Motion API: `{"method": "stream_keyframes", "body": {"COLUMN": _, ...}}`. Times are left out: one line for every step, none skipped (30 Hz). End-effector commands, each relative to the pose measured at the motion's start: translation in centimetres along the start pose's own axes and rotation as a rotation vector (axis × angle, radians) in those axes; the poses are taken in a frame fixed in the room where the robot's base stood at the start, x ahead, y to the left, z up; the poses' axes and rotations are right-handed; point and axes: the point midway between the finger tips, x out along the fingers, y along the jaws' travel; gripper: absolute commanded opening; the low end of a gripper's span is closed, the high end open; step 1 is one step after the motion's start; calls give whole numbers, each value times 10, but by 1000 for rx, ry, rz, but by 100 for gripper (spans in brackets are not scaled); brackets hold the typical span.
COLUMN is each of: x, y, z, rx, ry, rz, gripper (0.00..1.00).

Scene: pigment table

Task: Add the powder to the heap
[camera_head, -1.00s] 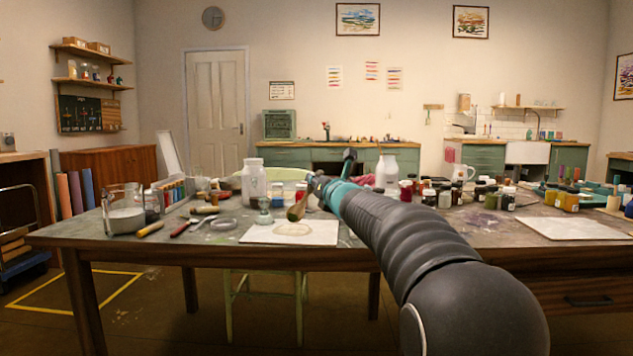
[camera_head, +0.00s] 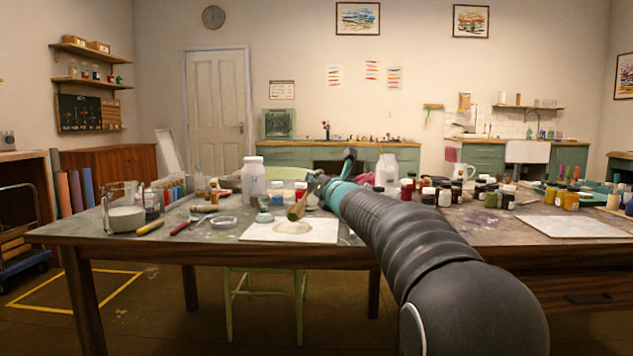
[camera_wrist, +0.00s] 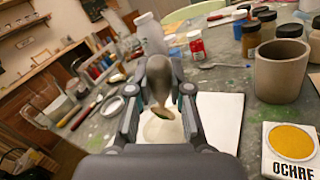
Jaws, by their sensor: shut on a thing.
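My gripper (camera_wrist: 158,95) is shut on a small scoop (camera_wrist: 158,78), with a dark rounded handle end and a narrow tan and green tip. In the head view the scoop (camera_head: 297,208) hangs tilted down to the left, just above the heap. The heap (camera_head: 293,227) is a low pale cream mound on a white slab (camera_head: 260,234). In the wrist view the heap (camera_wrist: 158,131) lies under the scoop's tip, partly hidden by it. I cannot tell how much powder the scoop holds.
A small glass piece (camera_head: 264,211) stands at the slab's back left, with a white bottle (camera_head: 253,180) behind. A grey cup (camera_wrist: 282,70) and an ochre card (camera_wrist: 290,150) are right of the slab in the wrist view. A glass jug (camera_head: 124,212) is far left.

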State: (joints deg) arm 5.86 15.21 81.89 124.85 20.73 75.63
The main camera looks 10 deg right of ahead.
Motion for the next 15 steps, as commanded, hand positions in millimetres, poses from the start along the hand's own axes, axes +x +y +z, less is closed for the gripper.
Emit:
{"method": "stream_keyframes", "body": {"x": 0, "y": 0, "z": -1, "rx": 0, "ry": 0, "rz": 0, "gripper": 0}}
{"method": "stream_keyframes", "body": {"x": 0, "y": 0, "z": -1, "rx": 0, "ry": 0, "rz": 0, "gripper": 0}}
{"method": "stream_keyframes", "body": {"x": 0, "y": 0, "z": -2, "rx": 0, "ry": 0, "rz": 0, "gripper": 0}}
{"method": "stream_keyframes", "body": {"x": 0, "y": -1, "z": -2, "rx": 0, "ry": 0, "rz": 0, "gripper": 0}}
{"method": "stream_keyframes", "body": {"x": 0, "y": -1, "z": -2, "rx": 0, "ry": 0, "rz": 0, "gripper": 0}}
{"method": "stream_keyframes", "body": {"x": 0, "y": -1, "z": -2, "rx": 0, "ry": 0, "rz": 0, "gripper": 0}}
{"method": "stream_keyframes", "body": {"x": 0, "y": -1, "z": -3, "rx": 0, "ry": 0, "rz": 0, "gripper": 0}}
{"method": "stream_keyframes", "body": {"x": 0, "y": -1, "z": -3, "rx": 0, "ry": 0, "rz": 0, "gripper": 0}}
{"method": "stream_keyframes", "body": {"x": 0, "y": -1, "z": -3, "rx": 0, "ry": 0, "rz": 0, "gripper": 0}}
{"method": "stream_keyframes", "body": {"x": 0, "y": -1, "z": -4, "rx": 0, "ry": 0, "rz": 0, "gripper": 0}}
{"method": "stream_keyframes", "body": {"x": 0, "y": -2, "z": -4, "rx": 0, "ry": 0, "rz": 0, "gripper": 0}}
{"method": "stream_keyframes", "body": {"x": 0, "y": -2, "z": -4, "rx": 0, "ry": 0, "rz": 0, "gripper": 0}}
{"method": "stream_keyframes", "body": {"x": 0, "y": -2, "z": -4, "rx": 0, "ry": 0, "rz": 0, "gripper": 0}}
{"method": "stream_keyframes", "body": {"x": 0, "y": -2, "z": -5, "rx": 0, "ry": 0, "rz": 0, "gripper": 0}}
{"method": "stream_keyframes", "body": {"x": 0, "y": -2, "z": -5, "rx": 0, "ry": 0, "rz": 0, "gripper": 0}}
